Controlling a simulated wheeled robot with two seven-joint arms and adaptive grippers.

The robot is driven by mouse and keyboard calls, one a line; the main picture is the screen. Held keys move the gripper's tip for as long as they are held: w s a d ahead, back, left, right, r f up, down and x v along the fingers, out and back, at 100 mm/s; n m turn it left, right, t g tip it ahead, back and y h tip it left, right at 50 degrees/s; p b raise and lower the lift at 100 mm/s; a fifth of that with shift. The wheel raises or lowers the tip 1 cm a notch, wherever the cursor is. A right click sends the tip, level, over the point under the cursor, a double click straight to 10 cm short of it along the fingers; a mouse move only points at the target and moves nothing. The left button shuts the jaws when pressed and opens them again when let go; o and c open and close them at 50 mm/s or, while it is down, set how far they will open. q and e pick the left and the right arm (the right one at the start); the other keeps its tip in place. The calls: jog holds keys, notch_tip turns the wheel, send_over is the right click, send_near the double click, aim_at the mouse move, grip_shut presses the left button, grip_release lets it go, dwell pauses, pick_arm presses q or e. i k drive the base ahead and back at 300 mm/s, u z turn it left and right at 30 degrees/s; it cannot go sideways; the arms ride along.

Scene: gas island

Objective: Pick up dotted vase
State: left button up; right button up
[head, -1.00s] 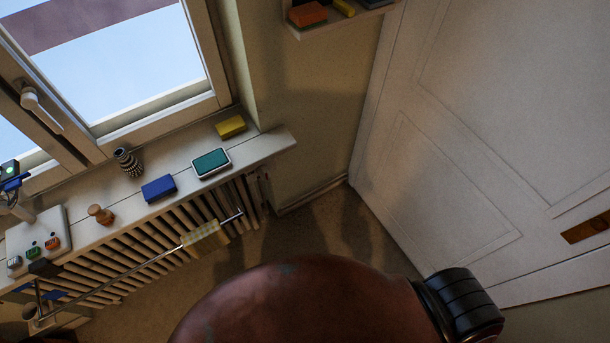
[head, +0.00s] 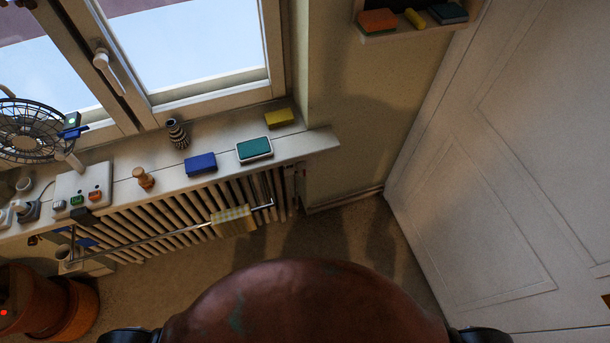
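The dotted vase (head: 177,134) is a small dark vase with a light dotted pattern. It stands upright on the window sill (head: 225,136), close to the window frame, in the head view. A blue box (head: 201,164) lies in front of it and to its right. Neither of my grippers is in view. Only parts of my own body show at the bottom edge, well away from the vase.
The sill also holds a teal-topped case (head: 254,149), a yellow block (head: 279,117), a wooden knob-like piece (head: 144,178), a switch box (head: 84,190) and a fan (head: 35,131). A radiator with a rail and cloth (head: 233,220) is below. A door (head: 510,180) is right.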

aim_at(178, 136)
jog(key=u, duration=2.8)
jog(key=i, duration=2.15)
jog(key=z, duration=1.85)
